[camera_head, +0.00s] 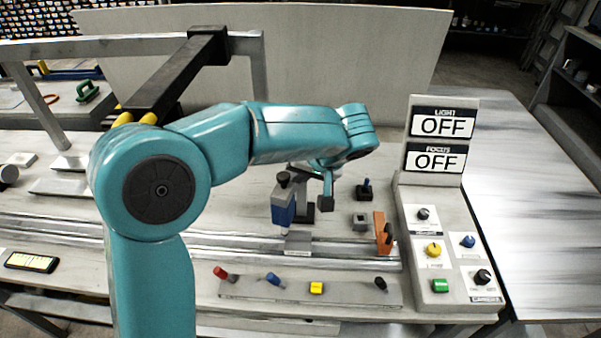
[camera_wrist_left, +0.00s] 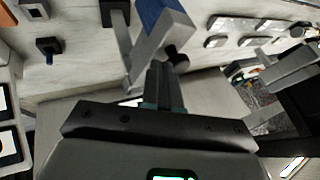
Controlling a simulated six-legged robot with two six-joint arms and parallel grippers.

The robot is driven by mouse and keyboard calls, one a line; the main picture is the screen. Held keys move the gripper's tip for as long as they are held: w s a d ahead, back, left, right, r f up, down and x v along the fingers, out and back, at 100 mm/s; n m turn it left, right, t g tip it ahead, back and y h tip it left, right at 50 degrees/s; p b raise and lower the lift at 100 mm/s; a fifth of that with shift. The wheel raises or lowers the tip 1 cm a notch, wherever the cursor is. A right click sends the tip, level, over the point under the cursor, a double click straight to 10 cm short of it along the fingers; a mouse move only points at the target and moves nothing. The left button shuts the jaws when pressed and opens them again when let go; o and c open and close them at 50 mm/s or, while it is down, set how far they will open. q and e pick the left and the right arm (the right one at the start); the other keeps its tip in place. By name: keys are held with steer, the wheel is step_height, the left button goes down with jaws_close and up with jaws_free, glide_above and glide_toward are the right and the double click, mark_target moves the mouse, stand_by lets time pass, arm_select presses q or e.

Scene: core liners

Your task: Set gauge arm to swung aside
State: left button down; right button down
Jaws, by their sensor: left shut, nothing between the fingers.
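A small bench fixture has a blue block (camera_head: 283,207) topped by a black knob (camera_head: 284,177), with a dark post beside it. I cannot tell for sure which part is the gauge arm. In the left wrist view a grey bar (camera_wrist_left: 150,52) shows beside the blue block (camera_wrist_left: 160,14), with the black knob (camera_wrist_left: 176,60) near its end. My left gripper (camera_head: 326,198) points down just right of the blue block. In the left wrist view its fingers (camera_wrist_left: 162,78) are shut and empty, close to the grey bar; contact is unclear. My right gripper is out of view.
A control panel (camera_head: 450,255) with OFF signs stands at right. A strip (camera_head: 345,292) with coloured knobs lies along the front. An orange bracket (camera_head: 380,232) and a small black-based knob (camera_head: 364,190) stand right of the fixture. A black beam (camera_head: 180,80) overhangs the left side.

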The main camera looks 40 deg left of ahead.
mark_target(279, 178)
arm_select(q)
steer(key=a+m+b, duration=0.1)
steer(key=s+a+m+t+b, duration=0.1)
steer(key=a+b, duration=0.1)
steer(key=s+a+m+t+h+b, duration=0.1)
steer(key=shift+a+f+m, duration=0.15)
steer(key=shift+f+m, duration=0.05)
steer(key=shift+m, duration=0.2)
steer(key=w+a+m+t+h, duration=0.1)
steer(key=w+a+m+t, duration=0.1)
steer(key=a, duration=0.9)
steer(key=shift+w+a+r+m, duration=0.2)
steer(key=shift+w+a+m, duration=0.3)
steer(key=shift+m, duration=0.4)
steer(key=shift+w+d, duration=0.1)
steer(key=shift+w, duration=0.05)
